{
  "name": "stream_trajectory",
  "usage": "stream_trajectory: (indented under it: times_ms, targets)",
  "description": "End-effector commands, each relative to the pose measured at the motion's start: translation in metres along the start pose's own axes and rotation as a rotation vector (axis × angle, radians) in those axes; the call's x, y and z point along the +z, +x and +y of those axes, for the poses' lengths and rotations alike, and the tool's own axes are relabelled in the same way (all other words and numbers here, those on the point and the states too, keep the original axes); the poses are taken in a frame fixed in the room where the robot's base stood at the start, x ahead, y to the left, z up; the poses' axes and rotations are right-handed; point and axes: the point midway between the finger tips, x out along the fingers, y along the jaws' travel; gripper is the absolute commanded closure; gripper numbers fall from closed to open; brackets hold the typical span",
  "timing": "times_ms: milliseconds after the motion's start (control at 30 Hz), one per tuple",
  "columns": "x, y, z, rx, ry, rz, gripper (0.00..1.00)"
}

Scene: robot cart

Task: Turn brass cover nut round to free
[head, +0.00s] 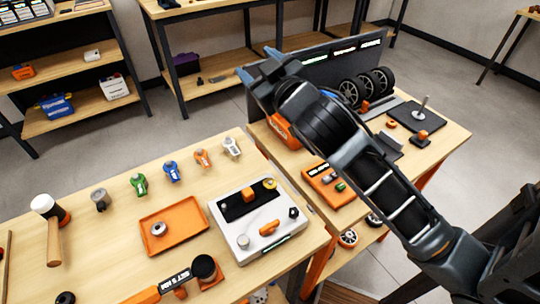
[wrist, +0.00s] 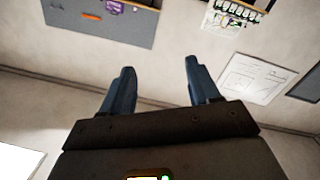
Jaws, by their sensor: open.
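A small brass-yellow round piece (head: 270,184), which looks like the cover nut, sits at the upper right of the white unit (head: 225,228) on the wooden bench. The unit also bears an orange block (head: 248,195), an orange handle (head: 269,228), a grey knob (head: 243,241) and a black knob (head: 293,213). My gripper (head: 259,64) is raised, well away from the nut. It is open and empty in the wrist view (wrist: 160,80), where its fingers point toward the wall. The nut is not in the wrist view.
An orange tray (head: 172,245) with a grey ring stands left of the unit. Several coloured clamp-like pieces, a mallet (head: 50,215) and a black cup (head: 205,268) are on the bench. A second bench (head: 285,160) with wheels stands behind, partly hidden by my arm.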

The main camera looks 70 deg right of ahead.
Motion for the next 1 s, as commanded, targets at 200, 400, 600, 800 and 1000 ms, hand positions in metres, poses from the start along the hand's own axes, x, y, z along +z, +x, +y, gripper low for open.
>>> stream_trajectory:
  times_ms: [200,400,600,800,1000]
  targets:
    - [-0.016,0.035,0.058,0.274,0.17,-0.087,0.39]
    - [-0.002,0.039,0.1,0.501,0.393,-0.235,0.39]
    - [0.034,0.024,0.112,0.685,0.664,-0.442,0.39]
    - [0.078,-0.005,0.083,0.817,0.955,-0.717,0.39]
    - [0.11,-0.045,0.017,0.892,1.229,-1.058,0.39]
